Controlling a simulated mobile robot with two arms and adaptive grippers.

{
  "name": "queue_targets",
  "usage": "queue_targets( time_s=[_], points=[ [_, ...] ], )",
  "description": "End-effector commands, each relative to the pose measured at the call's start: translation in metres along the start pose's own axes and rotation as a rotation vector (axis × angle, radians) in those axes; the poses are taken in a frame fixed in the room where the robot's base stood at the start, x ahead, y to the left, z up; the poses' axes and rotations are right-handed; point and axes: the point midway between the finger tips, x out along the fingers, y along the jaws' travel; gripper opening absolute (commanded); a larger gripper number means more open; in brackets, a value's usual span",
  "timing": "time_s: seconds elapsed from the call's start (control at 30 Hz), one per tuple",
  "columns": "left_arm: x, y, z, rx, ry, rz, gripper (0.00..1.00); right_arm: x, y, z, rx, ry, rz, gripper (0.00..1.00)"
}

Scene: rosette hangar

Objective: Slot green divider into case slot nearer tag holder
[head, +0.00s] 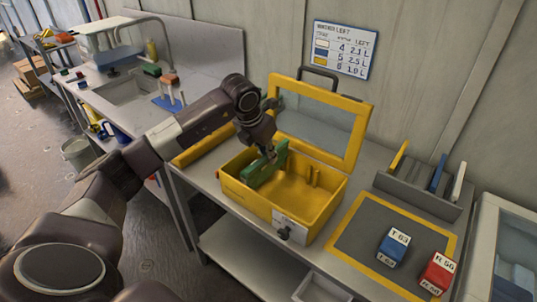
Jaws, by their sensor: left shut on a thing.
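The yellow case (253,202) stands open on the bench, its framed lid (357,135) raised behind it. My left gripper (270,152) is shut on the green divider (262,170), which stands on edge inside the left part of the case, near the left wall. Whether its lower edge sits in a slot is hidden by the case's front wall. Small yellow uprights (313,177) show inside the case, toward the right. A pale plate, seemingly the tag holder (291,226), is on the case's front right, beside a dark latch. My right gripper is out of view.
A dark mat with a yellow border (345,228) lies right of the case, with a blue block (393,248) and a red block (437,273) on it. A grey rack (416,197) holds upright panels behind. A sink bench (125,88) stands at the far left.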

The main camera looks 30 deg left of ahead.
Motion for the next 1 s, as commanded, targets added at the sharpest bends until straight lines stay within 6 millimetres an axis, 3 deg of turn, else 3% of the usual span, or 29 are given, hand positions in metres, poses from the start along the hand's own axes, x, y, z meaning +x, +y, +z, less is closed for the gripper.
queue_targets(
  time_s=[1.0],
  points=[
    [0.024,0.0,-0.01,-0.001,-0.001,0.0,0.0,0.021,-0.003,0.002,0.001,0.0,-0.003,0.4]
  ],
)
